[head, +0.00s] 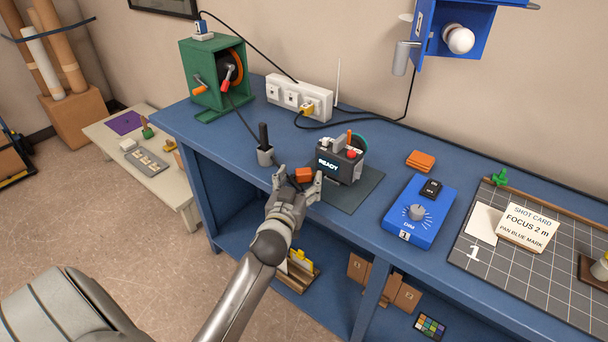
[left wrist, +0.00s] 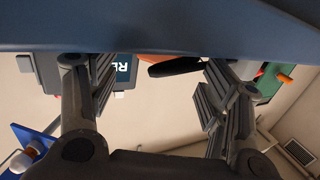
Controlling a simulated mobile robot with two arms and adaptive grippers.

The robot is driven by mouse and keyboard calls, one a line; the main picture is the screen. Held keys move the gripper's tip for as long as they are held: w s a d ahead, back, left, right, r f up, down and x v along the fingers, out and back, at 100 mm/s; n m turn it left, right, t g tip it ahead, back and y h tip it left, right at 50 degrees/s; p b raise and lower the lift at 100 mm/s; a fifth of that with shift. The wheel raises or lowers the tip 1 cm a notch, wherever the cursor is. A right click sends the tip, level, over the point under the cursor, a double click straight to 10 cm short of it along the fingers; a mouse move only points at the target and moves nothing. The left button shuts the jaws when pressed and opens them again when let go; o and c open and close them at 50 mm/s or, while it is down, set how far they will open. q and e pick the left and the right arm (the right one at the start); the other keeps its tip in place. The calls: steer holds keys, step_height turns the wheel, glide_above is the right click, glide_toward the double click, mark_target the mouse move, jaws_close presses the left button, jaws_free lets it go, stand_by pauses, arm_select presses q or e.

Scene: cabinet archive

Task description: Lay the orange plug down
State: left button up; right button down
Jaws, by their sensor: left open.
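The orange plug (head: 304,174) appears to lie on the blue bench (head: 237,150) near its front edge, just left of the black box (head: 341,164) with the READY display. A dark cable runs from it toward the green reel. My left gripper (head: 298,180) is open at the bench edge, its fingers on either side of the plug and apart from it. In the left wrist view a strip of the orange plug (left wrist: 150,57) and its black cable end (left wrist: 175,67) show between the spread fingers (left wrist: 157,90); the bench edge hides the rest. My right gripper is out of view.
A grey cup with a black-handled tool (head: 265,154) stands left of the plug. The green reel (head: 213,75) and white power strip (head: 299,98) are behind. A dark mat (head: 352,197) lies under the box's front, with the blue dimmer (head: 420,212) to the right.

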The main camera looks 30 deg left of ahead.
arm_select(q)
steer(key=shift+x, duration=1.45)
steer(key=shift+c, duration=0.2)
steer(key=c, duration=1)
